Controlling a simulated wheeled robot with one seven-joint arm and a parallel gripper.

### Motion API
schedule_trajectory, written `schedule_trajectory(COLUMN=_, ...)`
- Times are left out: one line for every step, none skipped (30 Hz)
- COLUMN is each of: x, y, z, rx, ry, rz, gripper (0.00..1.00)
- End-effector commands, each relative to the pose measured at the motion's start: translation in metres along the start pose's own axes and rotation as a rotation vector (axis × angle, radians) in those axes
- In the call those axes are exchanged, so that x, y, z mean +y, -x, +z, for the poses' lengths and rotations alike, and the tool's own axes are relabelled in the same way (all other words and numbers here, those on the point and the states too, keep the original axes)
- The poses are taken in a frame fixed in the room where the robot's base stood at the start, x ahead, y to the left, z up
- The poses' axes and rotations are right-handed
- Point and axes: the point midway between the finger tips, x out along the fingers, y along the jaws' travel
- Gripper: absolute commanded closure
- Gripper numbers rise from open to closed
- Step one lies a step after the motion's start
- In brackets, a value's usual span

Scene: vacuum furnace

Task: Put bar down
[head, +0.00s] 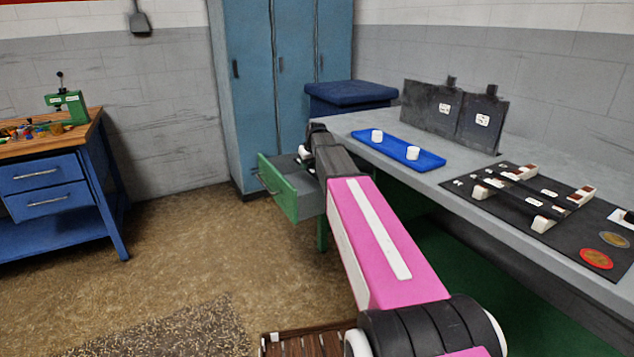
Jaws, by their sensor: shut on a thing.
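My arm reaches away from me, and my gripper (306,158) is at its far end, over the open green drawer (284,189). My own wrist covers most of it. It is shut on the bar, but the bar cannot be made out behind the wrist. Two other dark bars with white and brown ends, a longer one (545,186) and one in front of it (517,203), lie on a black mat (590,245) on the grey bench.
A blue tray (382,149) with two white cylinders stands on the grey bench (450,175), left of the mat. Two dark plates (432,105) lean at the wall. Blue lockers (245,90) stand behind the drawer. A wooden workbench (70,145) is at left, with clear floor between.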

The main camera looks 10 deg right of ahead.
Motion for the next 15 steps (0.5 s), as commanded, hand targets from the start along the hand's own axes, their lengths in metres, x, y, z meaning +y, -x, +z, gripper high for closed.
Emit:
schedule_trajectory(x=0.0, y=-0.009, z=0.004, rx=-0.002, ry=0.0, rz=-0.001, gripper=0.95)
schedule_trajectory(x=0.0, y=-0.014, z=0.006, rx=-0.002, ry=-0.001, rz=-0.001, gripper=0.95)
schedule_trajectory(x=0.0, y=-0.021, z=0.009, rx=-0.002, ry=-0.001, rz=-0.001, gripper=0.95)
schedule_trajectory(x=0.0, y=-0.025, z=0.011, rx=-0.001, ry=-0.001, rz=0.0, gripper=0.95)
schedule_trajectory(x=0.0, y=-0.028, z=0.012, rx=-0.001, ry=-0.001, rz=0.0, gripper=0.95)
schedule_trajectory(x=0.0, y=-0.032, z=0.013, rx=-0.001, ry=-0.001, rz=0.0, gripper=0.95)
schedule_trajectory(x=0.0, y=-0.034, z=0.014, rx=-0.001, ry=-0.001, rz=0.0, gripper=0.95)
schedule_trajectory(x=0.0, y=-0.036, z=0.015, rx=-0.001, ry=-0.001, rz=0.0, gripper=0.95)
schedule_trajectory(x=0.0, y=-0.038, z=0.016, rx=0.0, ry=-0.001, rz=0.0, gripper=0.95)
schedule_trajectory(x=0.0, y=-0.041, z=0.017, rx=0.0, ry=-0.001, rz=0.0, gripper=0.95)
schedule_trajectory(x=0.0, y=-0.044, z=0.018, rx=-0.001, ry=-0.001, rz=0.0, gripper=0.95)
schedule_trajectory(x=0.0, y=-0.048, z=0.02, rx=-0.001, ry=-0.001, rz=0.0, gripper=0.95)
schedule_trajectory(x=0.0, y=-0.052, z=0.022, rx=-0.001, ry=-0.001, rz=0.0, gripper=0.95)
schedule_trajectory(x=0.0, y=-0.056, z=0.024, rx=-0.001, ry=-0.001, rz=0.0, gripper=0.95)
schedule_trajectory(x=0.0, y=-0.061, z=0.026, rx=-0.001, ry=-0.001, rz=0.0, gripper=0.95)
